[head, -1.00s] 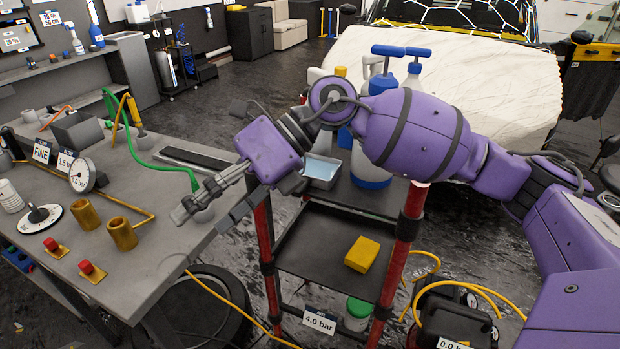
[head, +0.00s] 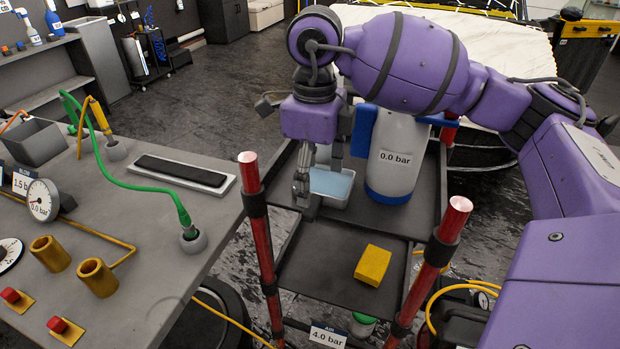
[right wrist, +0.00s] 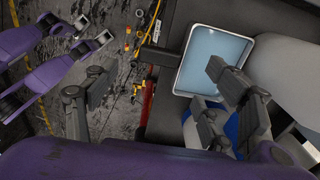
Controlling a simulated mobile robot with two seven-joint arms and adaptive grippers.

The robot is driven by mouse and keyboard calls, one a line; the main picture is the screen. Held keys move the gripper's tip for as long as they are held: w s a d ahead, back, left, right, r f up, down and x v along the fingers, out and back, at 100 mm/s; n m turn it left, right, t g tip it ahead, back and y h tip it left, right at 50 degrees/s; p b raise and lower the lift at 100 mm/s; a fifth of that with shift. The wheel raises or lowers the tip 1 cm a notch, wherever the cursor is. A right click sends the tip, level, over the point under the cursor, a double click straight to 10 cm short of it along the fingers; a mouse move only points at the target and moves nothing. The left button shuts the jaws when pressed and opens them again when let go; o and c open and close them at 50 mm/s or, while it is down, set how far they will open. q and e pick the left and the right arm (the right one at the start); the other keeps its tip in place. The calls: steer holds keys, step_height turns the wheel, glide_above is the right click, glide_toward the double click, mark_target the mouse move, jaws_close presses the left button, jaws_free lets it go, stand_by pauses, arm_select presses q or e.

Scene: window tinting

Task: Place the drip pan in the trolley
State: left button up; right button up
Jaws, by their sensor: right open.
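The trolley (head: 425,205) has red posts and dark shelves. A shallow white-rimmed tray with a pale blue inside, which looks like the drip pan (head: 338,182), sits on its upper shelf beside a white and blue bottle. My right gripper (head: 318,182) points down, open, at the tray's left side, and partly hides it. In the right wrist view the drip pan (right wrist: 214,62) lies toward the right finger, whose tip overlaps it. The open right gripper (right wrist: 145,85) shows no object held. Whether a finger touches the pan cannot be told.
The white and blue bottle (head: 398,150) stands close right of the pan. A yellow block (head: 373,265) lies on the lower shelf. The left workbench (head: 150,250) carries gauges, a green hose (head: 135,185) and a black pad in a grey tray (head: 182,172). Red posts (head: 262,240) rise nearby.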

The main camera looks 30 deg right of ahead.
mark_target(313, 203)
steer(key=shift+s+f, duration=0.2)
steer(key=shift+f, duration=0.8)
steer(key=f, duration=0.4)
steer(key=shift+w+f+p, duration=0.25)
steer(key=shift+w+p, duration=0.1)
steer(key=shift+f, duration=0.35)
arm_select(q)
steer(key=shift+s+a+r, duration=0.1)
steer(key=shift+s+r, duration=0.2)
steer(key=shift+s, duration=0.15)
arm_select(e)
steer(key=shift+c, duration=0.2)
steer(key=c, duration=1.6)
arm_select(q)
steer(key=shift+s, duration=0.2)
arm_select(e)
steer(key=shift+r, duration=0.1)
